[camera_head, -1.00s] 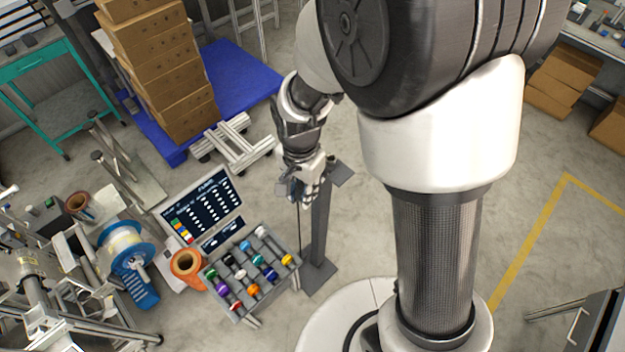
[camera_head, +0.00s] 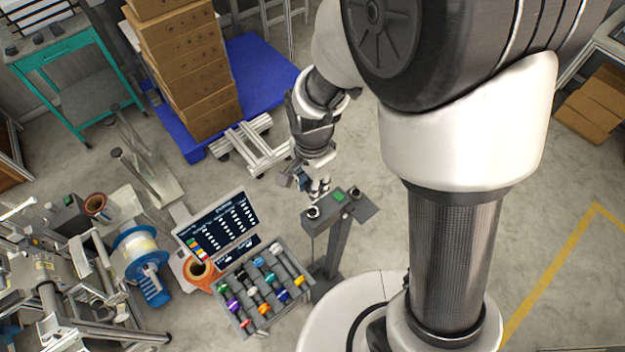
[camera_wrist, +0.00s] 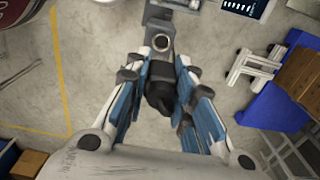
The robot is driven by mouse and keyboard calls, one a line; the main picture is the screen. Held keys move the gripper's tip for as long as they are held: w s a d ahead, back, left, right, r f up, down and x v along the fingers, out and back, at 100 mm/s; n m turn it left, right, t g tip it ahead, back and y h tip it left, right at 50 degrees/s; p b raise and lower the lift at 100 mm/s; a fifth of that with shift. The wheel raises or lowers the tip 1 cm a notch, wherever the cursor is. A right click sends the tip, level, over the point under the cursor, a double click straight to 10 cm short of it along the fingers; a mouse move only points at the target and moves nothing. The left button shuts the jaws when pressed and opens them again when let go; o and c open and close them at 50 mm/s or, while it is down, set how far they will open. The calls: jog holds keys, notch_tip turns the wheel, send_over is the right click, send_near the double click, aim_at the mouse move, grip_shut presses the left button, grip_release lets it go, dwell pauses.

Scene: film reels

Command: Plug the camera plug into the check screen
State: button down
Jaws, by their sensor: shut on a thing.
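My gripper (camera_head: 318,190) is shut on a dark plug, which shows in the wrist view as a black rounded body (camera_wrist: 159,92) between the blue-padded fingers. In the head view the fingers mostly hide the plug. The check screen (camera_head: 216,226) is a tilted dark panel with white marks and coloured squares, left of and below my gripper. Part of a dark screen with white marks shows at the top right of the wrist view (camera_wrist: 241,7). I cannot make out its socket.
A dark stand (camera_head: 334,250) with a green block (camera_head: 338,197) and a pale ring (camera_head: 313,212) is close by my gripper. A tray (camera_head: 238,322) of coloured plugs lies before the screen. Stacked boxes (camera_head: 190,80) stand on a blue pallet (camera_head: 255,70).

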jog(key=f+b, duration=0.3)
jog(key=f, duration=0.2)
jog(key=f+b, duration=0.2)
jog(key=f, duration=0.1)
jog(key=shift+w+b, duration=0.25)
jog(key=shift+b, duration=0.1)
jog(key=shift+f, duration=0.1)
jog(key=shift+f+b, duration=1.7)
jog(key=shift+f, duration=0.15)
jog(key=c, duration=1.3)
grip_release()
jog(key=shift+r, duration=0.15)
notch_tip(320, 180, up, 12)
jog(key=shift+f, duration=0.1)
jog(key=shift+d, duration=0.1)
